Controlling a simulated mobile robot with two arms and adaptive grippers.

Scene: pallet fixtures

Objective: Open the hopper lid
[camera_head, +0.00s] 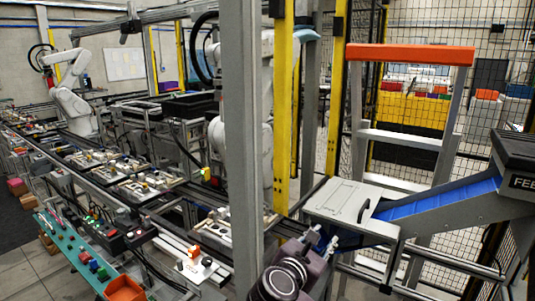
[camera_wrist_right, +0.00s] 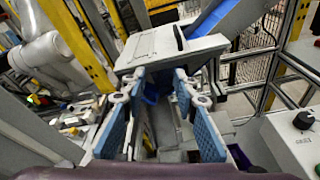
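The hopper lid (camera_head: 338,198) is a flat, light grey panel lying shut on top of the hopper, right of centre in the head view. A dark handle (camera_head: 364,211) stands at its right side. In the right wrist view the lid (camera_wrist_right: 150,46) is straight ahead, with the black handle (camera_wrist_right: 179,37) near its right edge. My right gripper (camera_head: 326,243) is just in front of and below the lid's near edge, apart from the handle. Its blue-padded fingers (camera_wrist_right: 161,77) are spread, with nothing between them. My left gripper is not in view.
A blue conveyor (camera_head: 440,198) slopes up to the right from the hopper. A grey post (camera_head: 240,140) stands left of it. A stepladder with an orange top (camera_head: 412,54) is behind. A control panel with a black knob (camera_wrist_right: 303,120) is at the right in the wrist view.

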